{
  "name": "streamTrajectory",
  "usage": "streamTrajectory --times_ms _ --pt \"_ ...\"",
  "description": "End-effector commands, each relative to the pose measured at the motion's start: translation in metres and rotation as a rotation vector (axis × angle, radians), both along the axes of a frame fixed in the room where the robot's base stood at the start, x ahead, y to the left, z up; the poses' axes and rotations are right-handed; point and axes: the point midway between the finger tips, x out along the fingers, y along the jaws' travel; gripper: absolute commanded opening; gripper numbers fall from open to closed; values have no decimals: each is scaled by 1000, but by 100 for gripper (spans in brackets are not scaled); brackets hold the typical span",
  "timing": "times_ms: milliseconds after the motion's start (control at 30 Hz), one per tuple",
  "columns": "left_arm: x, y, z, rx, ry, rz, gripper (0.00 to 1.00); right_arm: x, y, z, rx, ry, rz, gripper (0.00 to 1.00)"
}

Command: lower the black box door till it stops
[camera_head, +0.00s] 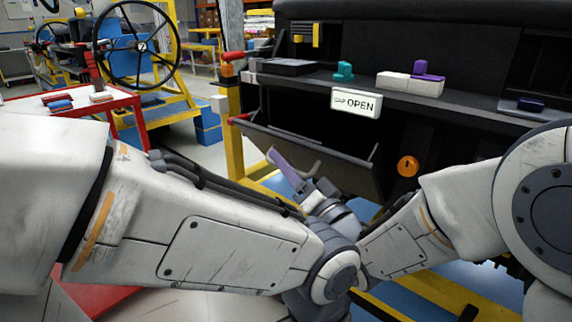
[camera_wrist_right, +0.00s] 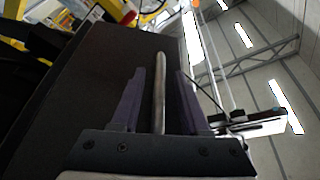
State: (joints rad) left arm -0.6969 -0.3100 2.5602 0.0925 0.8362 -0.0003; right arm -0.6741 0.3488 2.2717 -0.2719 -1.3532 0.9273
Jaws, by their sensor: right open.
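The black box door (camera_head: 345,172) hangs partly lowered and tilted at the front of the black dashboard module, below the OPEN sign. My right gripper (camera_head: 277,158) is at the door, its purple fingers beside the panel. In the right wrist view the door (camera_wrist_right: 85,85) is a dark panel at the left. A grey metal bar (camera_wrist_right: 159,95), which looks like the door's handle, lies between the two open fingers with gaps on both sides. My left arm crosses the head view from the left, but its gripper is not visible.
The OPEN sign (camera_head: 356,103) hangs from the shelf edge above the door. An orange knob (camera_head: 408,166) is right of it. Purple-and-white blocks (camera_head: 411,84) and a teal piece (camera_head: 344,70) sit on the shelf. A yellow post (camera_head: 233,130) stands at the left.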

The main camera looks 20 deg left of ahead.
Motion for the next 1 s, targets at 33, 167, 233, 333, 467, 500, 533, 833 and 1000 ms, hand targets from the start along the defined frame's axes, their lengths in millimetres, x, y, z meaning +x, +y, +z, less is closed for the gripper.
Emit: streamTrajectory --times_ms 33,167,233,333,467,500,533,833,1000 --pt "0 0 0 0 0 0 45 1 1 0 0 0 0 45" --pt "0 0 0 0 0 0 45 1 1 0 0 1 -1 45" --pt "0 0 0 0 0 0 45 1 1 0 0 1 -1 45" --pt "0 0 0 0 0 0 45 1 1 0 0 1 -1 14" --pt "0 0 0 0 0 0 45 0 1 1 0 0 0 0" --pt "0 0 0 0 0 0 45 0 1 1 0 0 0 0" --pt "0 0 0 0 0 0 45 0 1 1 0 -1 1 0" --pt "0 0 0 0 0 0 45 0 1 1 1 -1 1 0" --pt "0 0 0 0 0 0 45 0 1 2 1 -2 2 0"
